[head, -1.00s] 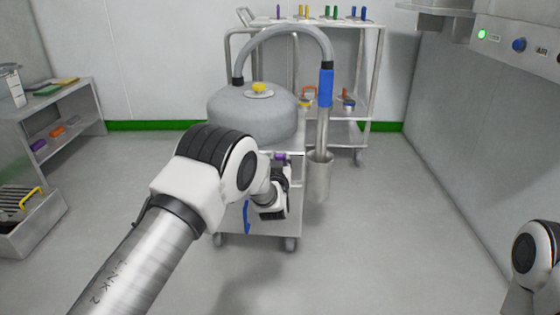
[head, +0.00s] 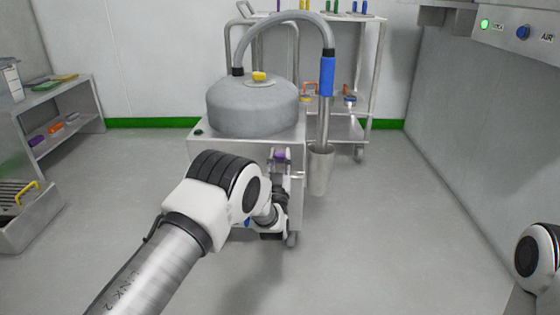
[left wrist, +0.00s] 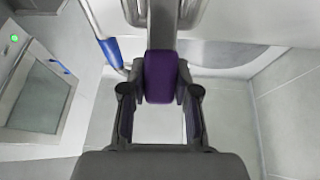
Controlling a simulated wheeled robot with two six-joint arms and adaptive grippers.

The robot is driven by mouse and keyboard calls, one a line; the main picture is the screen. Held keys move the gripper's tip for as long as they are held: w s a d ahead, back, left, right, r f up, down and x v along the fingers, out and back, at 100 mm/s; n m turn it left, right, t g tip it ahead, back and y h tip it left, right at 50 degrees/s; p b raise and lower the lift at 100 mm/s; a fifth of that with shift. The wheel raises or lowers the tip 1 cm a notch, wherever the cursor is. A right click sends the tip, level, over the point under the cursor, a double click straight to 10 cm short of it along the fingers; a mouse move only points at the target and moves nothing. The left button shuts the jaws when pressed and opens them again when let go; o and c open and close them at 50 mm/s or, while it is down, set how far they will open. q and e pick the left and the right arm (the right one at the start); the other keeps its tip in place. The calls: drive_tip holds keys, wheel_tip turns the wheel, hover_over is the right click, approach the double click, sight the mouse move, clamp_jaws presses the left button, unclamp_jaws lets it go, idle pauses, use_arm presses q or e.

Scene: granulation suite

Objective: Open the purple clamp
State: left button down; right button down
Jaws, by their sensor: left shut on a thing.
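The purple clamp (head: 281,154) is on the front of the steel trolley (head: 215,148), below the grey domed vessel (head: 250,110). My left gripper (head: 282,170) reaches up to it from below, and my arm hides part of the trolley front. In the left wrist view the purple clamp's handle (left wrist: 160,76) sits between the two fingers of my left gripper (left wrist: 160,92), which is shut on it. The clamp's far end is hard to make out. My right gripper is out of view; only part of my right arm shows at the right edge.
A hose with a blue grip (head: 327,77) stands in a steel cup (head: 321,170) right of the trolley. A rack (head: 368,70) with coloured tools is behind. A shelf (head: 70,90) and a bin (head: 35,225) are at left. The floor on both sides is clear.

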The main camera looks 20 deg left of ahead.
use_arm(q)
drive_tip(key=shift+s+f+t+b, duration=0.35)
drive_tip(key=shift+f+t+b, duration=0.25)
drive_tip(key=shift+t+b, duration=0.35)
drive_tip(key=shift+s+d+t+y+b, duration=0.1)
drive_tip(key=shift+s+t+y+b, duration=0.05)
drive_tip(key=shift+t+y+b, duration=0.2)
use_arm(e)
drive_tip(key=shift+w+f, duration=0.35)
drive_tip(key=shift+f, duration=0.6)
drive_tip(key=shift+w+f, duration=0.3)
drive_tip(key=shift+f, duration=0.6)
use_arm(q)
drive_tip(key=c, duration=0.8)
unclamp_jaws()
drive_tip(key=shift+c, duration=0.2)
drive_tip(key=v, duration=1.2)
